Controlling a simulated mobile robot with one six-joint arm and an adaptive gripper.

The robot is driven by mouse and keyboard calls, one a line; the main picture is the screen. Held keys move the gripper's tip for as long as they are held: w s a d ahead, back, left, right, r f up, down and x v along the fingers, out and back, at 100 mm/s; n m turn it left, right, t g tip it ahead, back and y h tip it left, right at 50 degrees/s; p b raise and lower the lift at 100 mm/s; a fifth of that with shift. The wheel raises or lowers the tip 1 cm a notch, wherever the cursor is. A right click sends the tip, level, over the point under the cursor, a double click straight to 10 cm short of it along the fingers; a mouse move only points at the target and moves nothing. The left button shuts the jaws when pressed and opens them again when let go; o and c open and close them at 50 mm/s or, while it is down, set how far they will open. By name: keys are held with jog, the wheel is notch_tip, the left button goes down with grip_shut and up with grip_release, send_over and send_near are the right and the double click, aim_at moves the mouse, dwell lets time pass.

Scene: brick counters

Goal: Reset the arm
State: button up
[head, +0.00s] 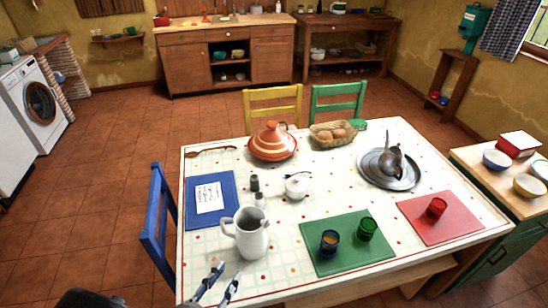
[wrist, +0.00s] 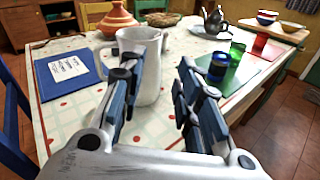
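My gripper (head: 222,284) is at the near left edge of the dining table (head: 190,260) in the head view. In the wrist view its two fingers stand apart with a gap between them (wrist: 155,88), so it is open, and I see nothing held. A white pitcher (head: 250,236) stands upright on the table just beyond the fingers. In the wrist view the pitcher (wrist: 142,48) shows behind and between the fingers, partly hidden by the left one. I cannot tell whether they touch, but in the head view they look apart.
A blue mat (head: 227,186) with paper lies left of the pitcher. A green mat (head: 330,262) with blue and green cups and a red mat (head: 463,222) with a red cup lie to the right. A blue chair (head: 157,225) stands at the table's left side. Open floor (head: 85,215) lies left.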

jog(key=d+r+m+g+h, duration=0.2)
jog(key=d+r+m+g, duration=0.45)
jog(key=d, duration=0.35)
jog(key=d+r+m+g+h, duration=0.1)
jog(key=d+r+m+g, duration=0.55)
jog(key=d+m, duration=0.2)
jog(key=s+d+r+m+t+y, duration=0.2)
jog(key=s+d+r+m+y, duration=0.6)
jog(key=m, duration=0.5)
jog(key=shift+s+r+m+y, duration=0.4)
jog(key=shift+s+r+y, duration=0.85)
jog(key=shift+r, duration=0.65)
